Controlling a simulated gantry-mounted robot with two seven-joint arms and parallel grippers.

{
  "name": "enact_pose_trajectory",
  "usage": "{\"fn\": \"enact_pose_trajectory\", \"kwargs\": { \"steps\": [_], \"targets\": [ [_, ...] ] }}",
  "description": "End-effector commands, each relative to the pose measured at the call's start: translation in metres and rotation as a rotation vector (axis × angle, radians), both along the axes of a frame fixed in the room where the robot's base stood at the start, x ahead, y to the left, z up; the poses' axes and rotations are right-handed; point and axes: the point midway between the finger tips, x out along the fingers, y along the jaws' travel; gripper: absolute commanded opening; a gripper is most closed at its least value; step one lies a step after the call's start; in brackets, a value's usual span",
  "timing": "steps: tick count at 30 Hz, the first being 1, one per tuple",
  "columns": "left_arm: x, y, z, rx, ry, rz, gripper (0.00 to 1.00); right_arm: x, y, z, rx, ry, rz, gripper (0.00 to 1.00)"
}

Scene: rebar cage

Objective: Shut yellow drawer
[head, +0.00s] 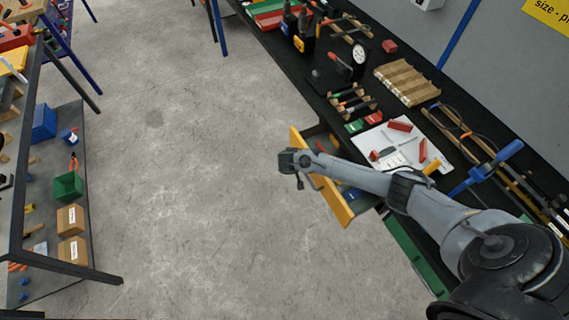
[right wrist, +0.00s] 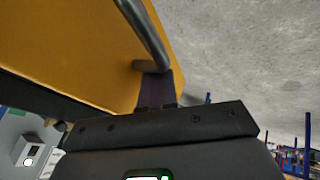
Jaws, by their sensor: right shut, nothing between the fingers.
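The yellow drawer (head: 338,206) is pulled out from under the black workbench, left of my right arm in the head view. My right forearm crosses over the drawer, hiding its middle. My right gripper (right wrist: 158,82) is shut and empty, on the outer side of the drawer front. In the right wrist view, the yellow front (right wrist: 70,45) fills the upper left. Its grey bar handle (right wrist: 147,34) is just beyond the fingertips; I cannot tell whether they touch. My left gripper is not in view.
The black workbench (head: 345,90) holds a white board (head: 405,150) with red pieces, a wooden pallet-like piece (head: 406,82), clamps and other tools. The concrete floor (head: 190,170) left of the drawer is clear up to a shelf rack (head: 95,272).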

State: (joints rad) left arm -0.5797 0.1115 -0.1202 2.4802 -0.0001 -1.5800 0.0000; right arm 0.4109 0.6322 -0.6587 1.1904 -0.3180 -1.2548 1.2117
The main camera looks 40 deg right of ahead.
Motion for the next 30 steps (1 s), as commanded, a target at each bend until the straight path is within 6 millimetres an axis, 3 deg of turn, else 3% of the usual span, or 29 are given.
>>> {"fn": "enact_pose_trajectory", "kwargs": {
  "steps": [3,12,19,30],
  "targets": [
    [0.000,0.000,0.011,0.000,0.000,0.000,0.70,-0.011,-0.030,0.003,-0.002,0.003,-0.004,0.00],
    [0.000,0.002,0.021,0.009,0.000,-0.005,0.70,-0.027,-0.081,0.001,-0.001,0.002,-0.002,0.00],
    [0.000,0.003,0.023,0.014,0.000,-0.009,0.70,-0.032,-0.097,0.000,0.001,0.001,0.000,0.00],
    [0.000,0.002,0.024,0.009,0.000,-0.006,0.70,-0.032,-0.100,-0.001,0.001,0.000,0.000,0.00]
  ]
}}
